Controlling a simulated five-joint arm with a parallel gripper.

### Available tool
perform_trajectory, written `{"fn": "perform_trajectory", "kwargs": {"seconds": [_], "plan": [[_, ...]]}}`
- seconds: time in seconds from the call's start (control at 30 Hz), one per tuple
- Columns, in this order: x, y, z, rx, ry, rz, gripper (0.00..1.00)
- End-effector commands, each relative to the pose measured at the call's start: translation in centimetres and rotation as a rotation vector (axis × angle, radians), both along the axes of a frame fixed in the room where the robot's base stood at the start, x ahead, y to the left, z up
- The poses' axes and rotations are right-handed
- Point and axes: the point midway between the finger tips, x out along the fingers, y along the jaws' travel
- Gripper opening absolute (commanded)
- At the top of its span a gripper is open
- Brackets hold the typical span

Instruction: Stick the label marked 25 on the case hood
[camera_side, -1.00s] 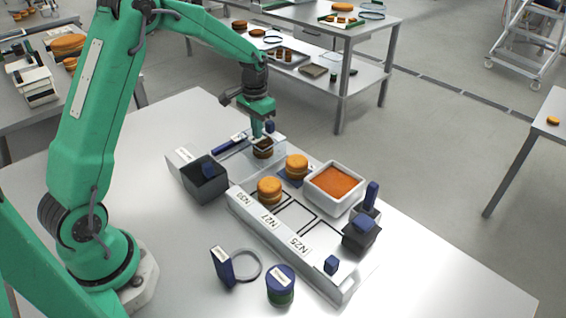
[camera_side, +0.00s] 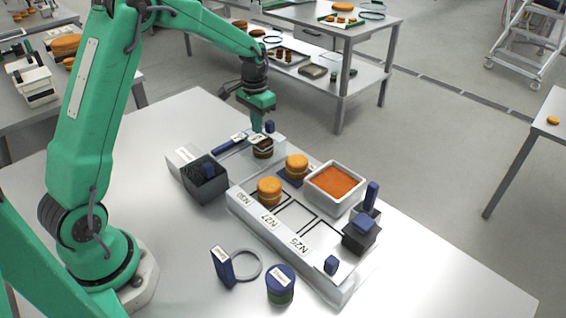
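The marking N25 (camera_side: 299,245) shows on the sloped front of a long pale tray (camera_side: 333,284), near its right end. N27 and N30 are marked further left on the same front. A dark brown round (camera_side: 263,150) with a pale patch on top stands on a light block (camera_side: 278,149) at the back. My gripper (camera_side: 257,128) points down just above this round. Its fingers are small and partly merged, so I cannot tell whether they are open or hold anything. I cannot make out a case hood clearly.
Orange-brown rounds (camera_side: 269,190) stand on and behind the tray. A white bin (camera_side: 336,186) of orange filling is behind it. A dark box (camera_side: 205,182) stands left, a dark block (camera_side: 361,233) right. A ring (camera_side: 247,266) and blue-lidded jar (camera_side: 280,285) lie in front.

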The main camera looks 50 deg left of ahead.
Motion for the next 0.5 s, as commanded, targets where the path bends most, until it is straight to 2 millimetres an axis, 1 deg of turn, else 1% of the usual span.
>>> {"fn": "perform_trajectory", "kwargs": {"seconds": [0.5], "plan": [[0.0,0.0,2.6,0.000,-0.001,0.000,0.00]]}}
